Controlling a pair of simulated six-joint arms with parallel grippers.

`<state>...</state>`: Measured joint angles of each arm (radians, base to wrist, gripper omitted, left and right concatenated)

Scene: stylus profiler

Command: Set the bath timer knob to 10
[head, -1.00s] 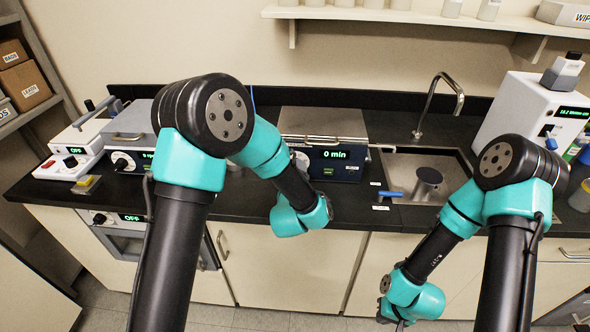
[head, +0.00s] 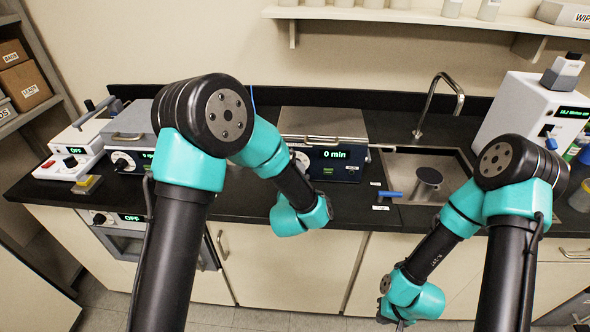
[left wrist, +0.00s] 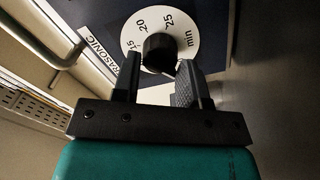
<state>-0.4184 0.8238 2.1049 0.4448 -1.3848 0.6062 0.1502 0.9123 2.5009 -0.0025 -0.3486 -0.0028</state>
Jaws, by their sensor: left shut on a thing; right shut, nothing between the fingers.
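The bath timer knob (left wrist: 158,52) is black and sits on a white round dial (left wrist: 186,28) marked 15, 20, 25 and min in the left wrist view. My left gripper (left wrist: 158,75) is shut on the knob, one finger on each side. The knob's pointer and the 10 mark cannot be made out. In the head view the ultrasonic bath's display (head: 334,154) reads 0 min, and my left arm hides part of the bath front and my left fingers. My right gripper (head: 400,325) is low at the bottom edge, shut and empty, away from the counter.
Left of the bath stands another device with a dial (head: 123,161). A sink (head: 440,160) with a tap (head: 440,95) is to the right, with a blue-handled item (head: 389,194) at its near left. A white instrument (head: 520,115) stands far right. Counter front is clear beside the bath.

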